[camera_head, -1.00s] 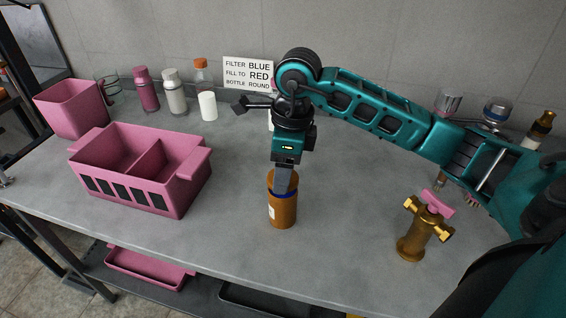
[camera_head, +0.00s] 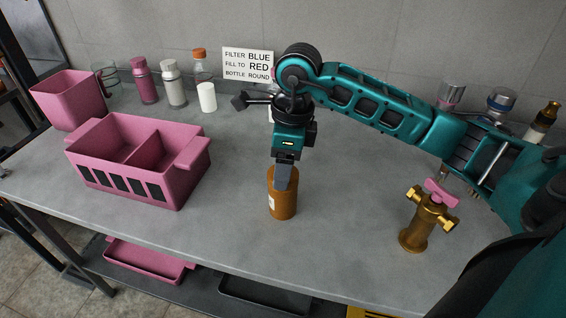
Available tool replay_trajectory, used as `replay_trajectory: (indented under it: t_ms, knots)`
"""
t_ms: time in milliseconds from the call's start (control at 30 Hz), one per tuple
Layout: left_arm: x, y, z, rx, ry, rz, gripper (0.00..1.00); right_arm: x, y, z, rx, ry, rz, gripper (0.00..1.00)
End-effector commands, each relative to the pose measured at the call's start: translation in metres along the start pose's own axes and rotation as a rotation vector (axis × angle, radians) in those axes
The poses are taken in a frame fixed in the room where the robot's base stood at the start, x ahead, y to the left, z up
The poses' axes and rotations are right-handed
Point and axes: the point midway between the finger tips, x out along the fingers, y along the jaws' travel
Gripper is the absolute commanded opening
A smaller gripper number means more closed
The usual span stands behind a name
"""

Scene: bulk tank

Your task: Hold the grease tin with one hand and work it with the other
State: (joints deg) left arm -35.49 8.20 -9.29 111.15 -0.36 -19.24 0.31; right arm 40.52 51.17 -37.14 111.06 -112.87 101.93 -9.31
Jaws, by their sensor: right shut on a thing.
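The grease tin seems to be the brown-orange cylinder (camera_head: 284,203) standing on the grey bench, with a pale label on its left side. My right gripper (camera_head: 284,178) points down from above and is shut on its top part. The gripper hides the top of the tin, so I cannot tell whether a lid is there. My left gripper is not in view.
A pink two-compartment caddy (camera_head: 176,190) and a pink bin (camera_head: 66,103) stand on the left. Bottles (camera_head: 173,84) and a sign (camera_head: 248,64) line the back. A brass valve (camera_head: 416,226) with a pink handle stands right. The bench (camera_head: 340,245) is clear around the tin.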

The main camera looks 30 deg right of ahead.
Motion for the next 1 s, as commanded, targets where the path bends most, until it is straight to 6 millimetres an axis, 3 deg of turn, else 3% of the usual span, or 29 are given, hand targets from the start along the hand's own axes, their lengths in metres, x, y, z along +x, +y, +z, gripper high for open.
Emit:
replay_trajectory:
  t_ms: [1000]
  knots:
    - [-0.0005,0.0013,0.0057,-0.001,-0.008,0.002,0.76,-0.0004,-0.0005,0.0001,0.0,-0.001,-0.001,0.37]
